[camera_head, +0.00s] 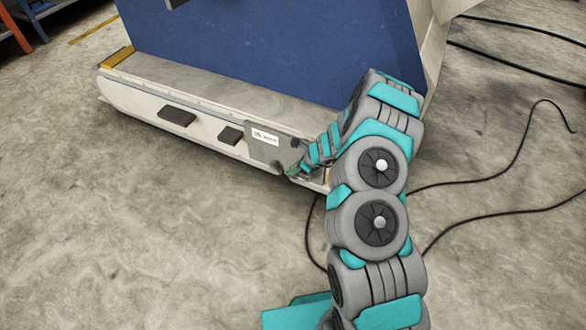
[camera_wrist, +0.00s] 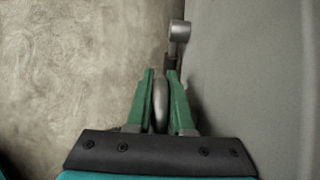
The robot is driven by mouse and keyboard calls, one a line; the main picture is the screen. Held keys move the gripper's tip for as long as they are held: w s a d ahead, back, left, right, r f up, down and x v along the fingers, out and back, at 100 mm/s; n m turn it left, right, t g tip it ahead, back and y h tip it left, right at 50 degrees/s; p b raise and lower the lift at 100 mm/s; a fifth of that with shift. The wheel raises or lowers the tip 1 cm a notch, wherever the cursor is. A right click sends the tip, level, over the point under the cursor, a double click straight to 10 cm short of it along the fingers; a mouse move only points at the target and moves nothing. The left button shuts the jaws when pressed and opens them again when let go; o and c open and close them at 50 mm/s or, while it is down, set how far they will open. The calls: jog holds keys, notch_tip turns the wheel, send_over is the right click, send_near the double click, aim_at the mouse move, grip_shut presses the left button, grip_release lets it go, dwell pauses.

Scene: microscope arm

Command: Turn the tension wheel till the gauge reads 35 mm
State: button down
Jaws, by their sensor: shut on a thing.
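My gripper (camera_wrist: 160,92) shows in the wrist view with its two green fingers closed on a grey rounded piece, which looks like the rim of the tension wheel (camera_wrist: 160,104). Most of the wheel is hidden by the fingers. A grey cylindrical knob on a stem (camera_wrist: 179,32) stands just beyond the fingertips. In the head view my gripper (camera_head: 293,172) is at the lower front corner of the machine, beside a grey plate with a white label (camera_head: 264,137). The wheel is too small and covered to make out there. I cannot make out a gauge or its reading in either view.
The machine has a large blue panel (camera_head: 270,45) above a long pale base (camera_head: 180,125) with dark blocks on its side. A grey wall (camera_wrist: 262,80) stands close at the right in the wrist view. Black cables (camera_head: 480,180) lie on the floor. The floor (camera_head: 130,230) front left is clear.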

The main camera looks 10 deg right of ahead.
jog(key=c, duration=0.8)
grip_release()
jog(key=shift+p+v, duration=0.3)
jog(key=shift+v, duration=3.55)
